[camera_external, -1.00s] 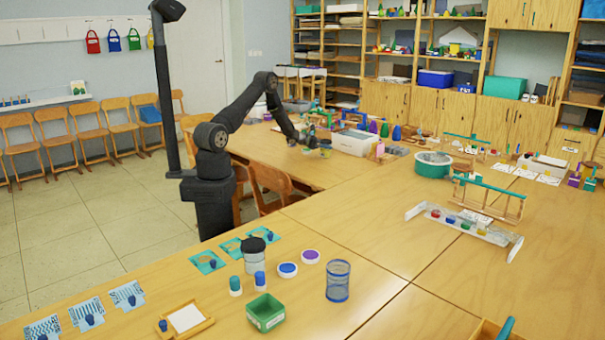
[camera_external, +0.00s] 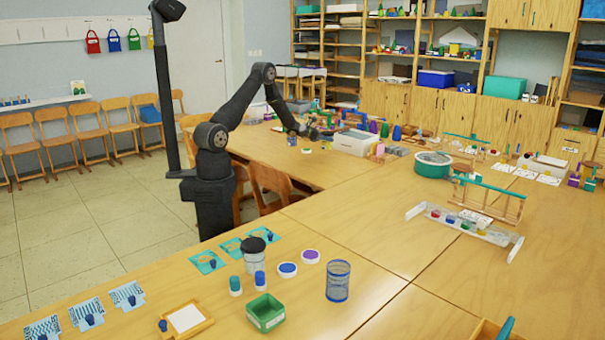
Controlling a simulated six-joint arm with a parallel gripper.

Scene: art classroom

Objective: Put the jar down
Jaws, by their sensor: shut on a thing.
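My gripper (camera_external: 314,134) is low over the far table (camera_external: 285,172), left of a white box. It is small and dark in this view. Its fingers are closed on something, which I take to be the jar. The jar's outline is too small and too hidden by the gripper to make out, and I cannot tell whether it touches the table. A small blue item (camera_external: 292,140) stands just left of the gripper. A small white and green round piece (camera_external: 306,151) lies on the table just in front.
The white box (camera_external: 354,142) stands right of my gripper, with purple and blue pieces beside it. A wooden chair (camera_external: 268,186) is at the table's front edge. The near table holds a clear jar with a black lid (camera_external: 254,255), lids and a green box (camera_external: 266,312). The far table's front is clear.

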